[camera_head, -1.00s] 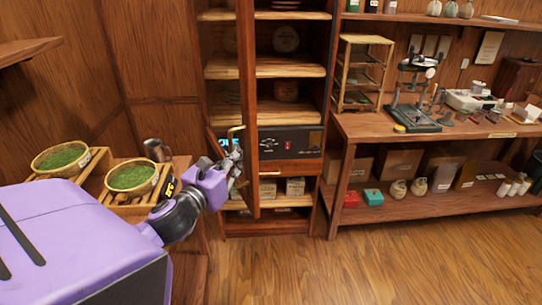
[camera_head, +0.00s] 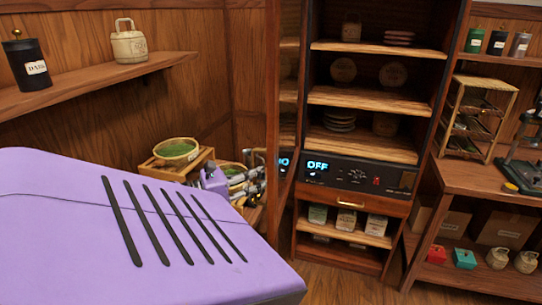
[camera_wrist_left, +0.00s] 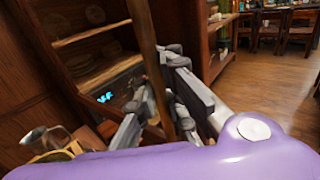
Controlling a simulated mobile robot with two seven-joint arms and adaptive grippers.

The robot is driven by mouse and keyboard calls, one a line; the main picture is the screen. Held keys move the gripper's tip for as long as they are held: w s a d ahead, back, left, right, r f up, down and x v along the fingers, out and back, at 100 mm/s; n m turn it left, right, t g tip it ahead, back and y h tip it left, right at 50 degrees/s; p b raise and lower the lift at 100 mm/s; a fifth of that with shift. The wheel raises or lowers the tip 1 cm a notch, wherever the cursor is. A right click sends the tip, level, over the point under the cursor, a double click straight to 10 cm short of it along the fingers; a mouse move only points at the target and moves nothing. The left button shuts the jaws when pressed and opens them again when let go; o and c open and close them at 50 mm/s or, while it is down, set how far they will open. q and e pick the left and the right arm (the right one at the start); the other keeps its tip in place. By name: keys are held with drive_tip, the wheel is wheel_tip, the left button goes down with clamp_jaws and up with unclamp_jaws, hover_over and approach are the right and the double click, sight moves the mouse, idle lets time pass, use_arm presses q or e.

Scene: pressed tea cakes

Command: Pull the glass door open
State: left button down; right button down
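The glass door (camera_head: 273,100) of the wooden cabinet (camera_head: 375,145) stands swung out at the cabinet's left side, seen nearly edge-on in the head view. Its pane shows a faint reflection of the blue display. My left gripper (camera_head: 253,177) is at the door's outer edge, partly hidden behind my purple arm. In the left wrist view, the gripper's grey fingers (camera_wrist_left: 170,95) are spread, with the door's wooden edge (camera_wrist_left: 147,45) running between them. Whether they touch the door is unclear. The door's handle cannot be made out. My right gripper is not in view.
The cabinet's open front shows shelves with tea cakes and a control panel (camera_head: 360,175) reading OFF. Baskets of green leaves (camera_head: 176,148) stand on a wooden stand at left. A wall shelf (camera_head: 95,82) holds jars. A side table (camera_head: 490,180) stands at right.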

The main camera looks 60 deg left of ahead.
use_arm(q)
drive_tip(key=shift+s+d+f, duration=0.1)
drive_tip(key=shift+s+f, duration=0.2)
drive_tip(key=shift+f, duration=0.15)
drive_tip(key=c, duration=2.3)
unclamp_jaws()
drive_tip(key=o, duration=0.5)
drive_tip(key=shift+s+d+r, duration=0.1)
drive_tip(key=shift+s+r, duration=0.15)
drive_tip(key=shift+r, duration=0.1)
drive_tip(key=shift+w, duration=0.15)
